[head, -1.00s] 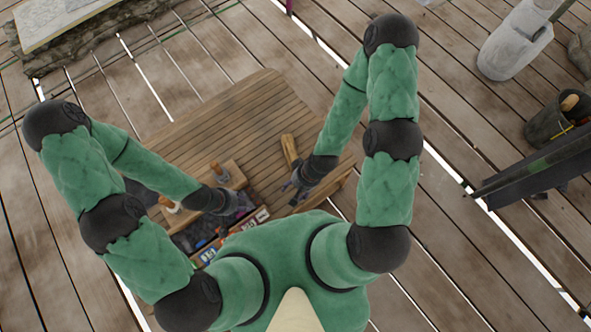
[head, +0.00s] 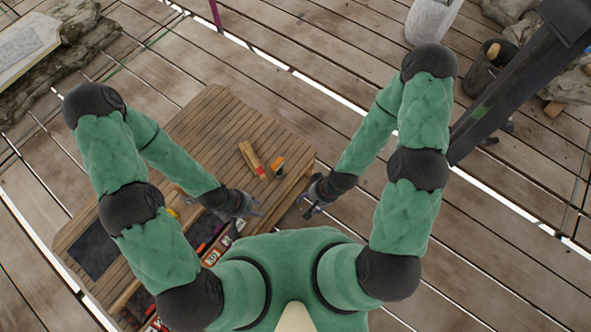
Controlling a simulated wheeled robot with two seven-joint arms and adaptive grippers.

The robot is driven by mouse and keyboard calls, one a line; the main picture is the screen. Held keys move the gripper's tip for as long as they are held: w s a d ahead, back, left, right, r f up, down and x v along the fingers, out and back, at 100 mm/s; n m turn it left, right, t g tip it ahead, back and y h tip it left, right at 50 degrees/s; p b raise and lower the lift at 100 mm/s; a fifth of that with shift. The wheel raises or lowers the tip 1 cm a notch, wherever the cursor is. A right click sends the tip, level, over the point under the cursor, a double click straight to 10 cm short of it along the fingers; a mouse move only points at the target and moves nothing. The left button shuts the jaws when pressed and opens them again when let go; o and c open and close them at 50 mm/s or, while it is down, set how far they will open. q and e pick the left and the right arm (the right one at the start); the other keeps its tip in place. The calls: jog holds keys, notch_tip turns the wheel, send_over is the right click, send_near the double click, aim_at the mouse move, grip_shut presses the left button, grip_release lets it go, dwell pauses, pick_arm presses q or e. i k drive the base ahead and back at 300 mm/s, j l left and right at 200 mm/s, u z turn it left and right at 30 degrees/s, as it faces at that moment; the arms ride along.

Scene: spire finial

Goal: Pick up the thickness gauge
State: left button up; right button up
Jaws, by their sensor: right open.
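I cannot surely pick out the thickness gauge. A small orange and black item (head: 278,165) lies on the slatted wooden bench (head: 205,125), but it is too small to identify. My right gripper (head: 307,208) is open and seems empty, just off the bench's right end, below and right of that item. My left gripper (head: 254,206) is over the bench's near edge, below that item. Its fingers are too small and dark to show whether they are apart. Neither gripper touches the orange and black item.
A wooden block with a red end (head: 251,158) lies beside the small item. A dark panel (head: 93,250) and a box of tools (head: 212,258) are at the bench's near left, partly hidden by my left arm. A dark beam (head: 500,95) and bucket (head: 488,67) stand right. Decking right of the bench is clear.

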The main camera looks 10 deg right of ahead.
aim_at(276, 166)
jog(key=k+j+u, duration=0.2)
jog(key=u, duration=0.15)
jog(key=k+j+u, duration=0.1)
jog(key=j+u, duration=0.3)
